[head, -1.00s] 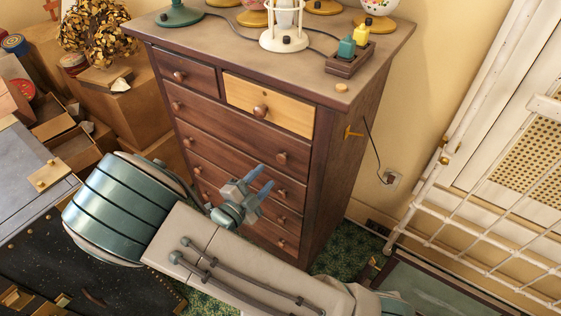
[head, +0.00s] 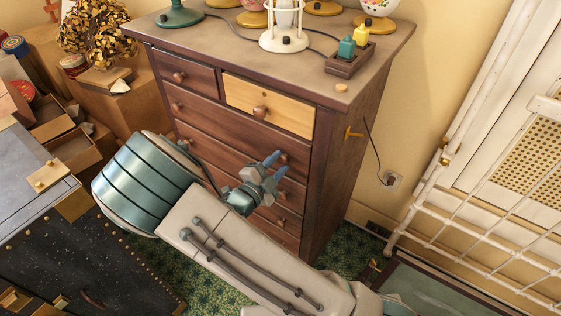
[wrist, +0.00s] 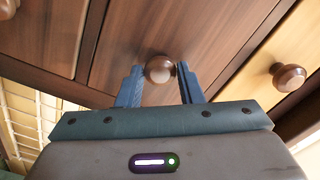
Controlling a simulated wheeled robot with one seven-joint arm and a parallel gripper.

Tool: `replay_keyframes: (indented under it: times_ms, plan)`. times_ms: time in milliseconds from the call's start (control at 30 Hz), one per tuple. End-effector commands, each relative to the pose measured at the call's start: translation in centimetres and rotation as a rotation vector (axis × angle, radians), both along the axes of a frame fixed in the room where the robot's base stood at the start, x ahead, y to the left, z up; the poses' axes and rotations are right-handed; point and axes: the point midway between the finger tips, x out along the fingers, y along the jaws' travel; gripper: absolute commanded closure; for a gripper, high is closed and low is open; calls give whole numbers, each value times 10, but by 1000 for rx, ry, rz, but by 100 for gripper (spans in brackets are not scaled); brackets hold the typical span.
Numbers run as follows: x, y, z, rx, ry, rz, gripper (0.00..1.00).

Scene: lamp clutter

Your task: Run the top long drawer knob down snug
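The top long drawer (head: 225,127) is dark brown and sits below the small drawers of the dresser. Its left round wooden knob (head: 177,106) is clear of my arm. Its right knob (head: 283,158) is at my gripper (head: 277,165), whose blue fingers point up toward it. In the wrist view a round knob (wrist: 159,69) shows between the two fingertips, one on each side. The fingers are apart, and I see no clear grip on the knob. Whether the knob's base is flush against the drawer front is hidden.
A pale small drawer (head: 285,113) with its own knob (head: 261,112) is just above; that knob also shows in the wrist view (wrist: 289,77). Lamps and a small box (head: 349,65) stand on the dresser top. A white metal rack (head: 440,215) stands at right.

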Motion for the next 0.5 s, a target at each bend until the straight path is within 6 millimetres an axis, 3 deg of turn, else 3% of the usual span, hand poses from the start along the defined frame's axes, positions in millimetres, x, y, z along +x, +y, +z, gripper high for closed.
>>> replay_keyframes:
  times_ms: [233, 500]
  plan:
    - [0, 0, 0, 10, -7, -1, 81]
    - [0, 0, 0, 189, -147, -1, 81]
